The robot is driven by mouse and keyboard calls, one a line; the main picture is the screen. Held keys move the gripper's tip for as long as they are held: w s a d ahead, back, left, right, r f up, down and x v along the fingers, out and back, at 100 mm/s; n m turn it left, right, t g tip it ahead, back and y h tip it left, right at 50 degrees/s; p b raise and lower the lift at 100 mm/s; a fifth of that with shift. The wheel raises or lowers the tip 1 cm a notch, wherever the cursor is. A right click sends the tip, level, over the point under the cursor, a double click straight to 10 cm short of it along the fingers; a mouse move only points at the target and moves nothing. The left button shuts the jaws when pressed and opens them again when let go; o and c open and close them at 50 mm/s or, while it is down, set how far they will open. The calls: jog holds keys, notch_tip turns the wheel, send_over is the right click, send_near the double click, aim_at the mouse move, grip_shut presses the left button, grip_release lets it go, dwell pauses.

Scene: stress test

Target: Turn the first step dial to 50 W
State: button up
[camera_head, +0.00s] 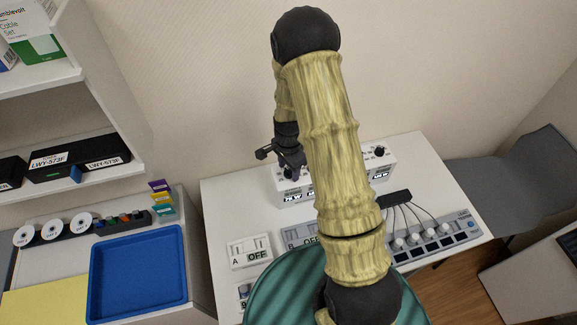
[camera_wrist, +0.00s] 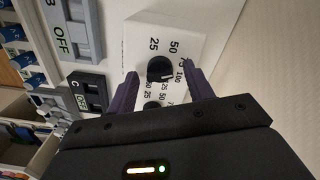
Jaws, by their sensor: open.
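A white box (camera_head: 297,197) with small displays and black dials stands against the wall at the back of the white table. My gripper (camera_head: 290,162) is above its left end. In the wrist view, a black dial (camera_wrist: 160,68) with 25, 50, 75 and 100 printed around it sits between the two fingers of my gripper (camera_wrist: 160,74). The fingers are open on either side of it; I cannot tell whether they touch it. Its exact pointer setting is too small to read. A second dial (camera_wrist: 152,106) is partly hidden behind my gripper.
Switch panels marked A (camera_head: 249,252) and B (camera_head: 300,237) show OFF in front of the box. A panel with cabled knobs (camera_head: 432,240) is at the right. My arm covers the middle of the box. A blue tray (camera_head: 180,285) lies on the left shelf unit.

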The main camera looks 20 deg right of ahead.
jog(key=c, duration=1)
jog(key=shift+n+b, duration=0.3)
jog(key=shift+n, duration=0.3)
jog(key=n+b, duration=0.1)
jog(key=n, duration=0.2)
jog(key=n+b, duration=0.1)
jog(key=n, duration=0.3)
jog(key=shift+n, duration=0.3)
jog(key=o, duration=1)
